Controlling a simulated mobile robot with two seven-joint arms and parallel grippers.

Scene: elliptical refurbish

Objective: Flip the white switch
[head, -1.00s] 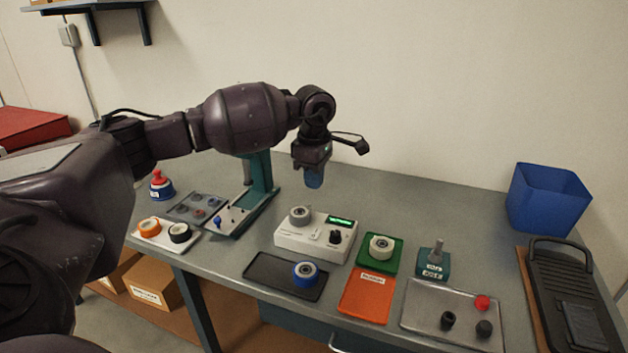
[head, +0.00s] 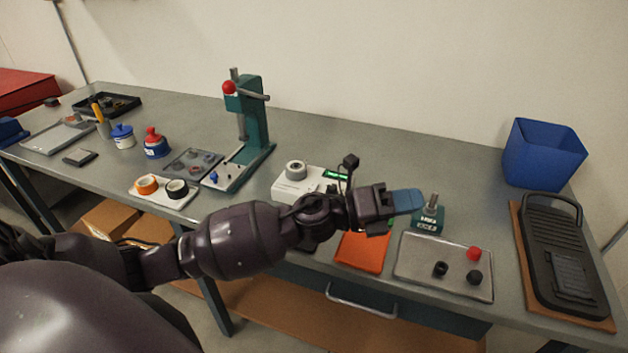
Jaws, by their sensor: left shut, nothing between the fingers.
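No white switch can be clearly made out. A white instrument box (head: 283,189) with a grey roller and a green display stands mid-table, and my left arm hides its front part. My left gripper (head: 418,200) is shut and empty. Its blue fingertips point right, in front of the teal block (head: 429,218) with a metal post. The gripper and wrist appear above the front of the table, right of the instrument box. My right gripper is not in view.
An orange mat (head: 361,252) and a grey tray (head: 410,271) with red and black knobs lie near the front edge. A teal press (head: 254,125) stands back left. A blue bin (head: 541,155) and a black case (head: 552,245) are at right. The back centre is clear.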

